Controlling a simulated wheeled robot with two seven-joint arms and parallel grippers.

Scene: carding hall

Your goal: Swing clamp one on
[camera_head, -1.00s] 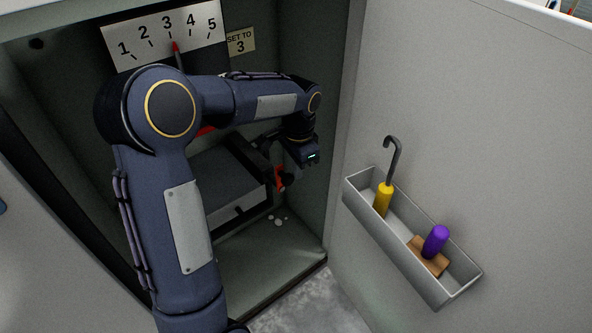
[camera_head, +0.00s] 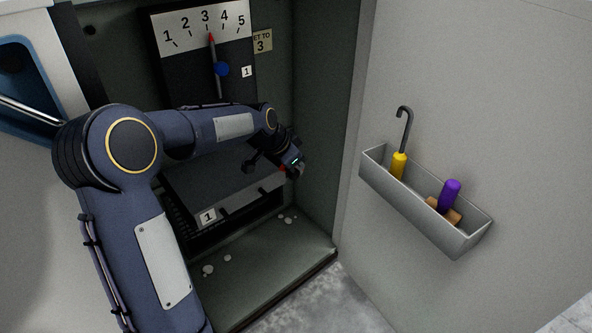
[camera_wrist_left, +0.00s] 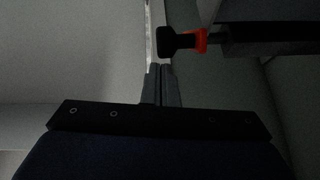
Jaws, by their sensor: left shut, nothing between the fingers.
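A dark box-shaped unit (camera_head: 225,177) sits inside the open cabinet, with a white label 1 (camera_head: 208,216) at its lower left front. A red part (camera_head: 283,168) shows at its right end beside my left gripper (camera_head: 297,171). In the left wrist view a black knob (camera_wrist_left: 179,43) with an orange-red collar (camera_wrist_left: 201,40) sits on a dark bar. My left gripper (camera_wrist_left: 162,72) is shut and empty there, its tips just below and left of the knob, apart from it in the picture. I cannot tell which part is clamp one. My left forearm covers part of the cabinet's inside.
A number plate (camera_head: 205,27) has a red-tipped pointer at 3, with a blue knob (camera_head: 222,69) below and another label 1 (camera_head: 246,71). A tray (camera_head: 425,212) on the door holds a yellow-handled hook (camera_head: 399,165) and a purple-handled tool (camera_head: 449,196). White tufts lie on the cabinet floor.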

